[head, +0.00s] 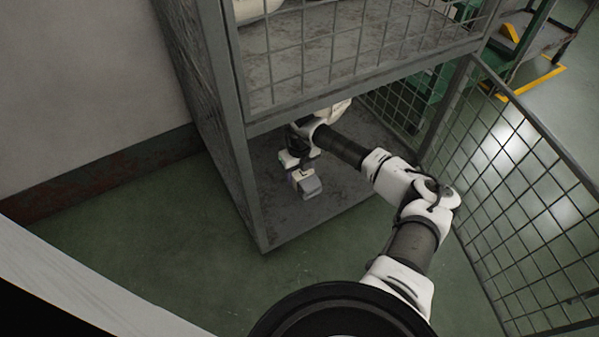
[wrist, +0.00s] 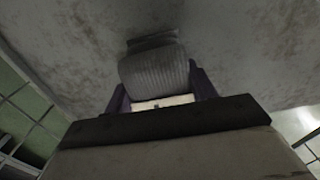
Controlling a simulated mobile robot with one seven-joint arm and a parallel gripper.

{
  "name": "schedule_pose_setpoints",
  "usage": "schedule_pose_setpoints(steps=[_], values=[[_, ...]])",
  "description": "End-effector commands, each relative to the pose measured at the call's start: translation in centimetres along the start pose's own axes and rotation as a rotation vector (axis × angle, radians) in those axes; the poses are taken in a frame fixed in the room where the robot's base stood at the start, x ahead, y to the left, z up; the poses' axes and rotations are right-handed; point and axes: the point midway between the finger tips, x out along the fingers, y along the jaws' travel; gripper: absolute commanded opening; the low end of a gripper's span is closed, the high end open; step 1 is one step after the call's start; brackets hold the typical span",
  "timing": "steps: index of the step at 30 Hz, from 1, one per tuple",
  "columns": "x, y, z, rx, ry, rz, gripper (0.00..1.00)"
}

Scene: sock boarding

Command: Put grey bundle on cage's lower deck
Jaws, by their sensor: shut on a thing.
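The cage (head: 240,150) is a grey metal frame with mesh sides, and its lower deck (head: 345,204) is a worn grey panel near the floor. My arm reaches in under the upper deck. My gripper (head: 303,181) is inside the cage, over the front part of the lower deck. It is shut on the grey bundle (head: 311,187). In the wrist view the ribbed grey bundle (wrist: 153,68) sits between the fingers, with the mottled deck (wrist: 240,50) behind it. I cannot tell whether the bundle touches the deck.
The upper deck (head: 345,50) lies close above my arm, behind a mesh front. An open mesh door (head: 520,190) stands at the right. A pale object shows behind my wrist on the lower level. A wall (head: 90,90) is at the left. Green floor (head: 160,240) in front is clear.

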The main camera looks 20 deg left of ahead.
Motion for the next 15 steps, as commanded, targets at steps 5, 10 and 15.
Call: schedule_pose_setpoints(steps=[5,10,15], values=[[0.27,0.02,-0.01,0.0,0.0,0.0,0.65],[0.26,0.01,-0.01,0.0,0.0,0.0,0.78],[0.25,0.01,-0.01,0.0,0.0,0.0,0.78]])
